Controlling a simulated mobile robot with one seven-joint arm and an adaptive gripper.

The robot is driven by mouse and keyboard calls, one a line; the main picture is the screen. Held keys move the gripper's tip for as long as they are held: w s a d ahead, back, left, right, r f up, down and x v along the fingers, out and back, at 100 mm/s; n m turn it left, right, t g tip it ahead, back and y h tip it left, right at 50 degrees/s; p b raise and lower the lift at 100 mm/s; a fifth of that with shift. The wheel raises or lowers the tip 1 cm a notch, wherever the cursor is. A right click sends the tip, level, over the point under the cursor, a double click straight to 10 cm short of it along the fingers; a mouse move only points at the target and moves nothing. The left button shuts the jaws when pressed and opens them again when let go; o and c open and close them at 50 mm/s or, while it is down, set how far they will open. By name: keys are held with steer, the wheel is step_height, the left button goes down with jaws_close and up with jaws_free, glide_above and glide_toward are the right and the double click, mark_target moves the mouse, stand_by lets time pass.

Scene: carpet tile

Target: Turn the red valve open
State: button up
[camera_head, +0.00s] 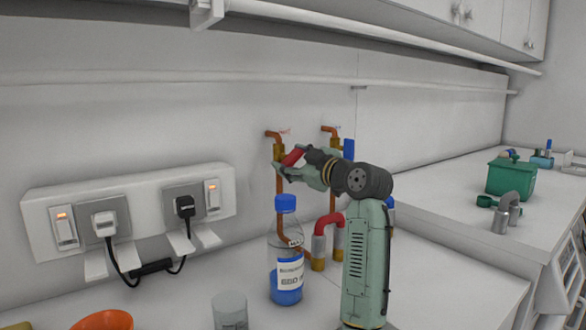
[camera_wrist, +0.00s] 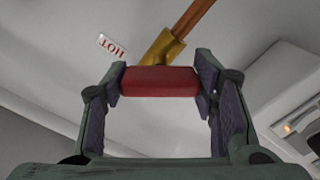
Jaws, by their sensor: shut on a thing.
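The red valve handle (camera_head: 293,157) sits on a brass fitting on a copper pipe (camera_head: 279,182) against the wall. In the wrist view the red handle (camera_wrist: 160,80) lies across between my gripper's fingers, with the brass valve body (camera_wrist: 165,47) just behind it. My gripper (camera_head: 288,164) is shut on the red handle, a finger at each end. In the head view the handle looks tilted, and my gripper partly covers it. A label reading HOT (camera_wrist: 113,47) is on the wall beside the valve.
A second copper pipe with a blue handle (camera_head: 348,149) stands to the right, close to my arm. A blue-capped bottle (camera_head: 286,262) stands below my gripper. A socket panel (camera_head: 130,215) with plugs and cords is at left. A green box (camera_head: 510,178) is on the right counter.

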steer(key=n+b, duration=0.2)
steer(key=n, duration=0.3)
steer(key=shift+n, duration=0.3)
steer(key=n+b, duration=0.1)
steer(key=n, duration=0.3)
steer(key=shift+n, duration=0.4)
steer(key=o, duration=1.2)
steer(key=shift+c, duration=0.2)
steer(key=v, duration=1.2)
